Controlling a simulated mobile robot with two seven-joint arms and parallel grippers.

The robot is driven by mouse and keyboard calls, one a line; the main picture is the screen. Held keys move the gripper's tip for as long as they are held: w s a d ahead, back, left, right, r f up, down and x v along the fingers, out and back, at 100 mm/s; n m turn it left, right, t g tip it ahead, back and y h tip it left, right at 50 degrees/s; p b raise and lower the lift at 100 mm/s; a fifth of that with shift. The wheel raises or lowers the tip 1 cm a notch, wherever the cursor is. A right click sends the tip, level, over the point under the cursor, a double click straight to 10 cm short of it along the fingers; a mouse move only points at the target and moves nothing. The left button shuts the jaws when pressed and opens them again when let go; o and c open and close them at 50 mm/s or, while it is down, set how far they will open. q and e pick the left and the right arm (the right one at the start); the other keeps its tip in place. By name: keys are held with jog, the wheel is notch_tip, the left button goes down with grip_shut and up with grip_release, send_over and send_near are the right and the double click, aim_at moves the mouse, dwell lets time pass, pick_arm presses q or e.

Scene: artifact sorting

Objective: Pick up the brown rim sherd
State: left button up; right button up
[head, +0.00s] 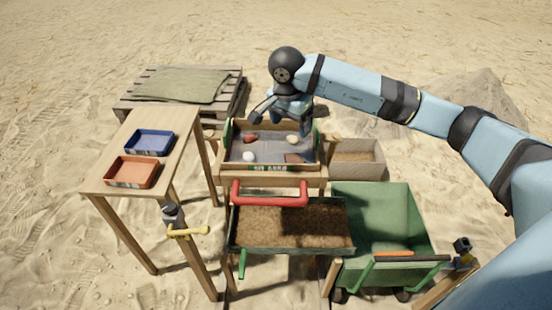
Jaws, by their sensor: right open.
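A sieve tray (228,165) on a wooden stand holds several small pieces. A flat brown piece (293,157), which looks like the brown rim sherd, lies at its front right. A reddish-brown piece (251,138) lies at the back left, a beige piece (292,139) at the back right and a whitish piece (249,157) at the front left. My right gripper (282,117) is open above the tray's back edge, behind the brown piece and apart from it. Its fingertips are small and partly hidden by my own wrist. My left gripper is out of view.
A wooden table (170,125) at left carries a blue tray (149,142) and an orange tray (132,171). A soil-filled box (345,230) with a red handle (270,199) and a green cart (375,200) stand in front. A crate (372,148) sits at right.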

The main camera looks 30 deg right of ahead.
send_over(294, 159)
jog(key=a, duration=0.1)
jog(key=f, duration=0.8)
jog(key=shift+s, duration=0.3)
jog(key=f, duration=0.5)
jog(key=shift+w+d+p, duration=0.3)
jog(key=shift+d+p, duration=0.05)
jog(key=shift+d, duration=0.05)
jog(key=shift+r, duration=0.1)
jog(key=c, duration=0.6)
